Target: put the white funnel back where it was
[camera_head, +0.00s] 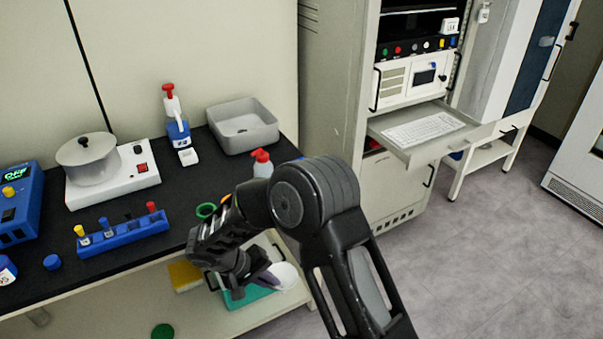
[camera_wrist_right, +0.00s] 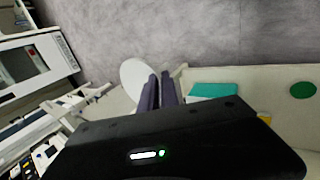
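The white funnel (camera_head: 286,275) shows as a pale rounded shape at the fingertips of my right gripper (camera_head: 262,281), below the bench's front edge and over the lower shelf. In the right wrist view the funnel (camera_wrist_right: 134,76) is a white oval against the left finger. The dark purple fingers of my right gripper (camera_wrist_right: 160,88) are close together there, with a narrow gap. The gripper seems shut on the funnel; the part between the fingers is hidden. My left gripper is not in view.
The black bench top (camera_head: 190,180) holds a blue rack (camera_head: 125,233), a hotplate with a pot (camera_head: 88,160), a grey basin (camera_head: 243,126) and a red-capped bottle (camera_head: 262,164). The lower shelf (camera_head: 215,312) carries a teal item (camera_head: 243,299), a yellow item (camera_head: 185,276) and a green disc (camera_head: 162,331).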

